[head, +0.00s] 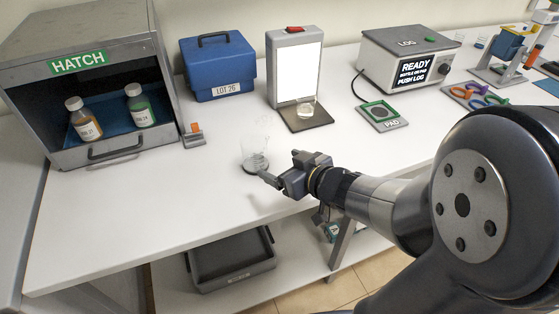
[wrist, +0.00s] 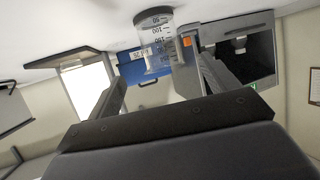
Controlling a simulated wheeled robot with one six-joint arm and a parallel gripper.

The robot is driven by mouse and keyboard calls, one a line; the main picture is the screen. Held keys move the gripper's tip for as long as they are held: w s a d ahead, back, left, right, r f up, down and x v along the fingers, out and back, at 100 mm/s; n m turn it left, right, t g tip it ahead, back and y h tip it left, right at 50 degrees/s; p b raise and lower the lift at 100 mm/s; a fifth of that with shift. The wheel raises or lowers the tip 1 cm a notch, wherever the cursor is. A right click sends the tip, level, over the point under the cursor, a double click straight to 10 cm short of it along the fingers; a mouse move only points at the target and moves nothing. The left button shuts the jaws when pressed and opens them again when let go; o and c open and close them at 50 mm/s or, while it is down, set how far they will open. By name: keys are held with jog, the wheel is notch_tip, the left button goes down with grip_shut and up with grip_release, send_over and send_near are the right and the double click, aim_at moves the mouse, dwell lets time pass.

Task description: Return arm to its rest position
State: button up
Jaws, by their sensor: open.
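My arm reaches in from the right over the white bench (head: 190,208). My gripper (head: 282,169) is open and empty near the front edge of the bench. A clear graduated beaker (head: 255,152) stands upright just beyond the fingertips, on a dark round base. In the wrist view the picture is rolled over, and the beaker (wrist: 157,45) shows ahead, between the two spread fingers (wrist: 160,90) but apart from them. I cannot tell the exact gap between the fingertips and the beaker.
An open hatch (head: 85,75) holds an orange bottle (head: 82,119) and a green bottle (head: 140,106). A blue box (head: 218,68), a lit panel stand (head: 297,70) with a small glass dish, a pad (head: 381,114) and a log device (head: 405,58) stand behind. A grey bin (head: 232,262) sits below.

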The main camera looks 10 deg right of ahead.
aim_at(247, 141)
jog(key=b+x, duration=0.3)
jog(key=x, duration=0.9)
jog(key=shift+w+a+f, duration=0.1)
jog(key=shift+a+f, duration=0.05)
jog(key=shift+f, duration=0.05)
jog(key=shift+r+p, duration=0.8)
jog(key=shift+r, duration=1.15)
